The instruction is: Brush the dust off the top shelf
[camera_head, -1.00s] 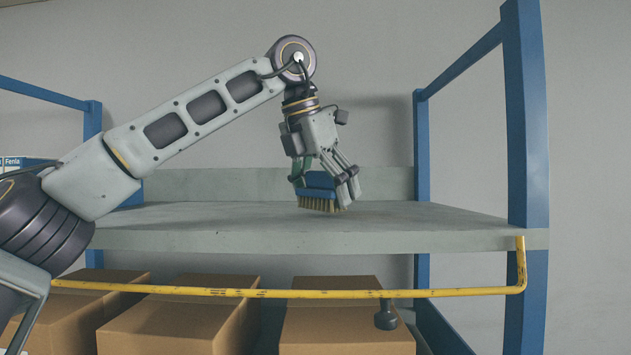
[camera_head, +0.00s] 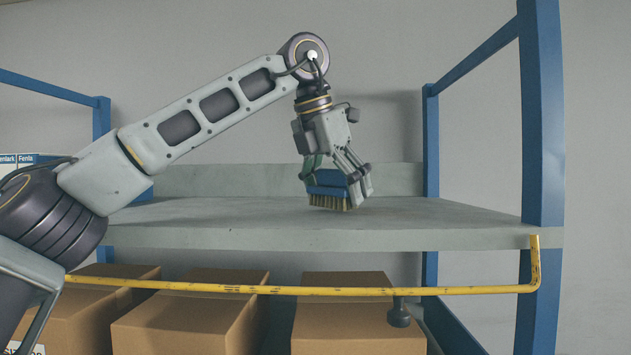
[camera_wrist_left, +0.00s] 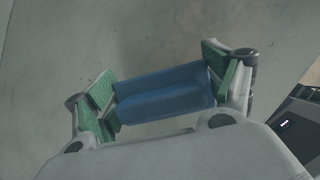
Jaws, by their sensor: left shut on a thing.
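My left gripper (camera_head: 337,176) is shut on a blue brush (camera_head: 327,187) with pale bristles pointing down. The bristle tips are at the surface of the grey top shelf (camera_head: 240,238), toward its right half; I cannot tell whether they press on it. In the left wrist view the blue brush back (camera_wrist_left: 165,95) lies between the two green-padded fingers (camera_wrist_left: 167,90). A faint darker patch of dust (camera_wrist_left: 145,40) seems to show on the shelf beside the brush there. My right gripper is not in view.
A yellow rail (camera_head: 300,291) runs across the front below the shelf. Several cardboard boxes (camera_head: 345,335) stand underneath. Blue posts (camera_head: 541,120) bound the shelf, and a white and blue box (camera_head: 25,161) stands at the far left. The shelf's right part is bare.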

